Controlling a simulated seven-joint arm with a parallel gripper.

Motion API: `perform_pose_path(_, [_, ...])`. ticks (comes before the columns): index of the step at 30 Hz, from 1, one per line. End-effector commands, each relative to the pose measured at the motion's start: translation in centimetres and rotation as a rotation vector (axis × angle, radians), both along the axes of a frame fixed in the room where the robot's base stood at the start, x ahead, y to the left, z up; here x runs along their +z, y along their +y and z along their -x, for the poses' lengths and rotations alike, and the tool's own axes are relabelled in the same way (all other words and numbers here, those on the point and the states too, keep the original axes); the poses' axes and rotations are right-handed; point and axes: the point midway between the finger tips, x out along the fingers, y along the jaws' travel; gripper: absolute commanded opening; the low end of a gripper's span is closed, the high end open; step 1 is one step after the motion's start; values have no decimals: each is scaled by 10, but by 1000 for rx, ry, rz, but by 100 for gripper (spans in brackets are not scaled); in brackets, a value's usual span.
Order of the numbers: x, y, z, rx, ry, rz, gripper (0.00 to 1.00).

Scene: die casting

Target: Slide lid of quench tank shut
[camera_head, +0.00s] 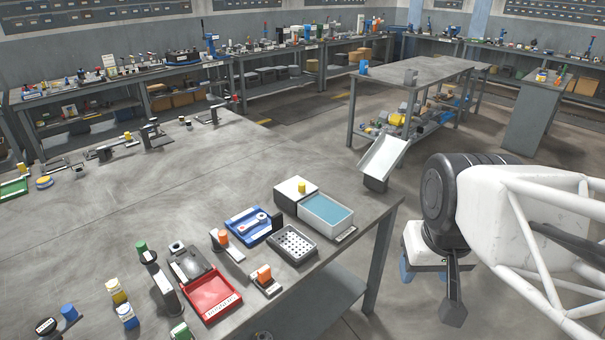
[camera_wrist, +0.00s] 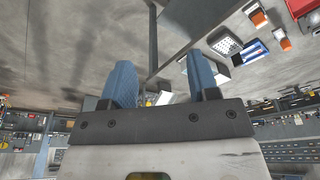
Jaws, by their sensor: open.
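The quench tank (camera_head: 318,222) is a grey box near the right corner of the workbench, and blue liquid shows inside it. The front-right part of the tank is uncovered. My gripper (camera_head: 424,270) is off the bench's right edge, to the right of the tank and apart from it. Its blue fingers (camera_wrist: 160,78) are spread with nothing between them. In the wrist view a pale box edge, perhaps the tank, is partly hidden behind the right finger.
A perforated grey tray (camera_head: 292,244) and a blue tray (camera_head: 249,225) lie close beside the tank. A red bin (camera_head: 211,297) and small orange-topped items are nearer the front. A sloping metal chute (camera_head: 384,156) stands behind the tank. The bench's middle (camera_head: 190,190) is largely clear.

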Motion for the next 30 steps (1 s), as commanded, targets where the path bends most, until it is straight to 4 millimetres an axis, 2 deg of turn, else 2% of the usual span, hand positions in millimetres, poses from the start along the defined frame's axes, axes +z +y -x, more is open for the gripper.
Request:
perform_pose_path(5, [9,4,-30,31,14,4,55])
perform_pose_path(15, [25,17,-107,103,43,12,55])
perform_pose_path(30, [26,45,-223,213,86,24,55])
